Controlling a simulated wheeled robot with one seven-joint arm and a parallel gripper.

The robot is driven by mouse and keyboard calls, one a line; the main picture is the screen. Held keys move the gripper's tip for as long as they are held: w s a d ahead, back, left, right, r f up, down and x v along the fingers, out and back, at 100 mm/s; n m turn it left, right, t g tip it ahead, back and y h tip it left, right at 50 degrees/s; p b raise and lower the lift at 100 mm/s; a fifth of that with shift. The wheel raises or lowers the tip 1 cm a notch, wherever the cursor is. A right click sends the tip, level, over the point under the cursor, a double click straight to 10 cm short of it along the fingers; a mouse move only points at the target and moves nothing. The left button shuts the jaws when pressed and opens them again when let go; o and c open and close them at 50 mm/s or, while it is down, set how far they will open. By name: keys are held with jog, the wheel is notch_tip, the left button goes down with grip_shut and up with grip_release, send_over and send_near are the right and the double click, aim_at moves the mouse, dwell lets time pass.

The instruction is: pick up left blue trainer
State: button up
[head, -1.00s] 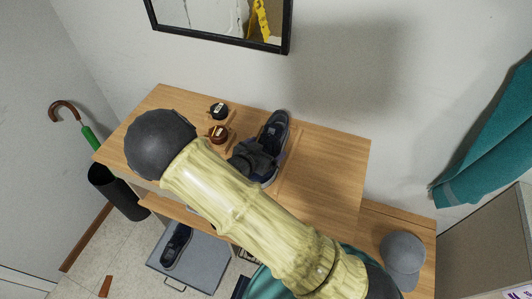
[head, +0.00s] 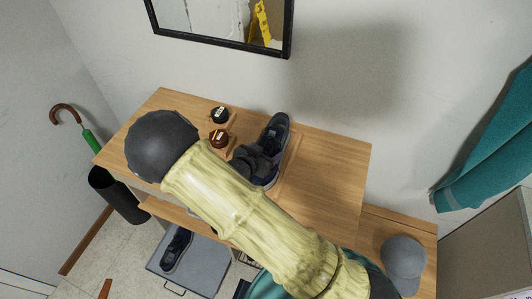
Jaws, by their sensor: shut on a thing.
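A dark blue trainer (head: 275,133) with a pale sole edge is on top of the wooden table (head: 332,178), toe toward the wall. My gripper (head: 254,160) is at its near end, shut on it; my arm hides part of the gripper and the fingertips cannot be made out. I cannot tell whether the sole touches the tabletop. Another dark trainer (head: 177,250) lies below on a grey lidded box (head: 205,268) on the floor.
A grey cap (head: 404,263) lies on a lower wooden surface at right. A green umbrella (head: 91,140) stands in a black bin (head: 115,193). The tabletop's right side is clear.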

aim_at(266, 150)
notch_tip(266, 150, up, 9)
jog(key=shift+r, duration=0.2)
jog(key=shift+f, duration=0.1)
dwell(0.9)
